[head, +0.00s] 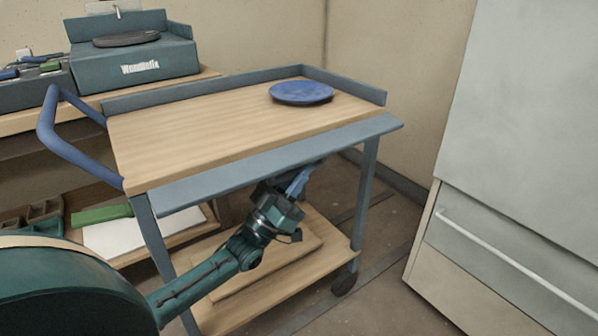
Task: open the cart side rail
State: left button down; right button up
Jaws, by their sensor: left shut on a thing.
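The cart (200,132) has a wooden top with a low blue-grey rim along its back and right end. Its side rail (275,163) is a long blue-grey strip along the near edge of the top. It juts outward from that edge, nearly flat, and no wall stands up there. My left gripper (299,180) reaches in from the lower left and is under the rail near the middle of its length. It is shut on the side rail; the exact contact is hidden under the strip. My right gripper is not in view.
A blue round disc (301,92) lies on the cart top near the back right. The cart has a blue push handle (72,140) at the left and a lower wooden shelf (325,250). A pale cabinet (520,150) stands at the right; floor shows between.

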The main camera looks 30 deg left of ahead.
pick_arm(q)
jog(key=shift+r+n+p, duration=0.1)
jog(key=shift+n+p, duration=0.2)
jog(key=n+y+p, duration=0.1)
jog(key=r+n+t+y+p, duration=0.1)
jog(key=n+y+p, duration=0.1)
jog(key=shift+s+d+y, duration=0.1)
jog(key=shift+d+y, duration=0.1)
jog(key=shift+y, duration=0.1)
jog(key=n+y+p, duration=0.1)
jog(key=n+y, duration=0.1)
jog(key=n+y+p, duration=0.2)
jog(key=n, duration=0.1)
jog(key=shift+s+d+y, duration=0.1)
jog(key=shift+d+y, duration=0.1)
jog(key=shift+y, duration=0.1)
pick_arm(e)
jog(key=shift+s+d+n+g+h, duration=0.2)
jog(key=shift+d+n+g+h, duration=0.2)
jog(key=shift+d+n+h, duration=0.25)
